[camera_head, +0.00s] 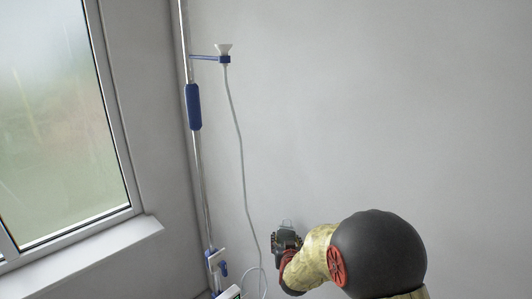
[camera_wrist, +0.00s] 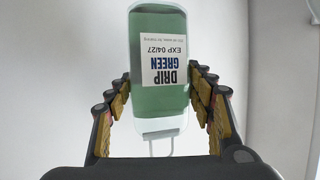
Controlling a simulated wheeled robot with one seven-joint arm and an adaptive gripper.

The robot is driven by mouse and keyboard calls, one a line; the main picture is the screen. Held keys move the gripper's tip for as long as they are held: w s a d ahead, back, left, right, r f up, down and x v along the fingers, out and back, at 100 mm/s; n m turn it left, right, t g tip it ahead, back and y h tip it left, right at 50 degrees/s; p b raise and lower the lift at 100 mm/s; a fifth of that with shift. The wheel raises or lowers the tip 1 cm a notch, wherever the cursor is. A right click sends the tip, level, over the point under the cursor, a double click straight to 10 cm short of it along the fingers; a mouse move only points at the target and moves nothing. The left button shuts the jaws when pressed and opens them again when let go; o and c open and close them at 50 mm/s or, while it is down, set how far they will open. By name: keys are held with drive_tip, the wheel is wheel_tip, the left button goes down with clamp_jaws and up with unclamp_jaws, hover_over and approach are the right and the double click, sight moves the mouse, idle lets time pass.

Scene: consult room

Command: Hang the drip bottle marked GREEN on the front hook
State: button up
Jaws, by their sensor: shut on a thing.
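My gripper (camera_wrist: 160,108) is shut on the drip bottle (camera_wrist: 158,105), a clear bottle with green liquid. Its white label reads DRIP GREEN, EXP 04/27, and appears upside down in the wrist view. A thin pale loop hangs off the bottle's end nearest my palm. In the head view my gripper (camera_head: 287,242) is low in the middle, with a small part of the bottle (camera_head: 287,225) above it. It is right of the drip stand's pole (camera_head: 201,170) and well below its side arm (camera_head: 208,58). The front hook is not clearly seen.
The pole has a blue grip (camera_head: 193,107). A window (camera_head: 60,110) with a sill is at the left. The wall at the right is bare.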

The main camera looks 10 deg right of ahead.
drive_tip(key=s+a+r+n+y+p, duration=0.15)
drive_tip(key=r+p, duration=0.25)
drive_tip(key=r, duration=1.9)
drive_tip(key=s+a+r+n+y+p, duration=0.1)
drive_tip(key=a+r+n+y+p, duration=0.15)
drive_tip(key=r, duration=1.95)
drive_tip(key=s+a+r+n+g+y+p, duration=0.1)
drive_tip(key=s+a+r+n+y+p, duration=0.25)
drive_tip(key=s+r, duration=1.05)
drive_tip(key=s+a+r+n+g+y+p, duration=0.1)
drive_tip(key=s+a+r+n+y+p, duration=0.3)
drive_tip(key=s+r, duration=1.1)
drive_tip(key=w+a+r+m, duration=0.1)
drive_tip(key=w+a, duration=0.2)
drive_tip(key=w, duration=0.3)
drive_tip(key=w+a+r+m+h+p, duration=0.1)
drive_tip(key=w+a, duration=0.3)
drive_tip(key=w, duration=0.2)
drive_tip(key=shift+w, duration=0.3)
drive_tip(key=shift+m, duration=0.25)
